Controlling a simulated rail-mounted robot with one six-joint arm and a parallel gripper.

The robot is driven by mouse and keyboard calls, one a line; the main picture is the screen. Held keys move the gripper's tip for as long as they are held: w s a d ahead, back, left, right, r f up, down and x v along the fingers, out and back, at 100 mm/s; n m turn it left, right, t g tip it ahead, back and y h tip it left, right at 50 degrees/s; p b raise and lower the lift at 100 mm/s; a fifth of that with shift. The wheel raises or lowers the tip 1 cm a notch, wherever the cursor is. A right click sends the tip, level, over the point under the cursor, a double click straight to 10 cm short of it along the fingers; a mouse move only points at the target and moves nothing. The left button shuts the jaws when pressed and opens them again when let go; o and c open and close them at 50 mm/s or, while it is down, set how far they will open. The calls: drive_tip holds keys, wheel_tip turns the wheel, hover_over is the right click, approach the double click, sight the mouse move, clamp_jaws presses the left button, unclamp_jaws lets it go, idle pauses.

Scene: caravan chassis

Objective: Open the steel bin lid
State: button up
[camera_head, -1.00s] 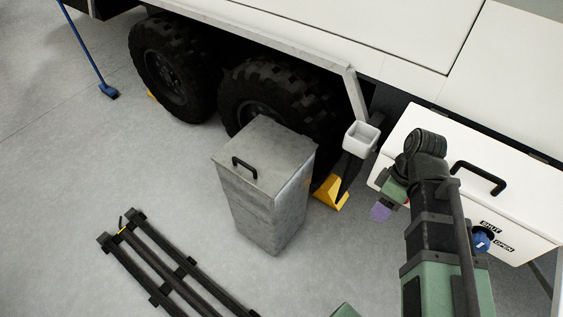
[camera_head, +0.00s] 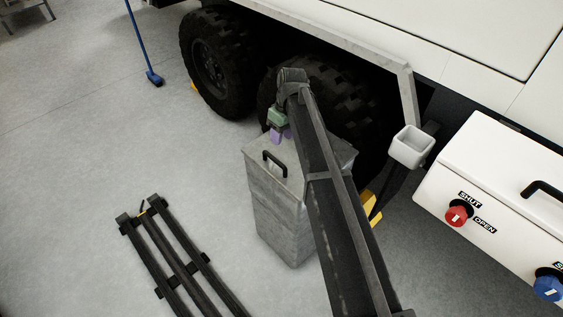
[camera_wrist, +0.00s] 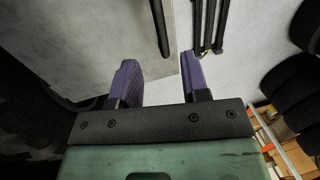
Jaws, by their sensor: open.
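The steel bin (camera_head: 272,208) is a tall grey metal box standing on the floor in front of the rear wheel. Its lid (camera_head: 262,147) is down, with a black bar handle (camera_head: 275,162) on top. My gripper (camera_head: 279,136) is above the far part of the lid, behind the handle, with its purple fingers pointing down. In the wrist view my gripper (camera_wrist: 160,78) is open, with nothing between its fingers. The lid (camera_wrist: 110,35) and the dark handle (camera_wrist: 160,28) show beyond the fingertips. My arm hides the right part of the bin.
Large black tyres (camera_head: 212,62) stand close behind the bin. Dark rails (camera_head: 175,255) lie on the floor at left. A small white box (camera_head: 411,147) and a yellow chock (camera_head: 369,206) are to the right. A white cabinet (camera_head: 490,170) with red and blue knobs is further right.

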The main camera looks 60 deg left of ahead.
drive_tip(key=b, duration=0.8)
hover_over(279, 158)
drive_tip(key=s+d, duration=0.2)
drive_tip(key=d, duration=0.3)
drive_tip(key=f, duration=0.9)
drive_tip(key=shift+s+a+f, duration=0.1)
drive_tip(key=shift+a+f, duration=0.15)
drive_tip(key=shift+r, duration=0.1)
clamp_jaws()
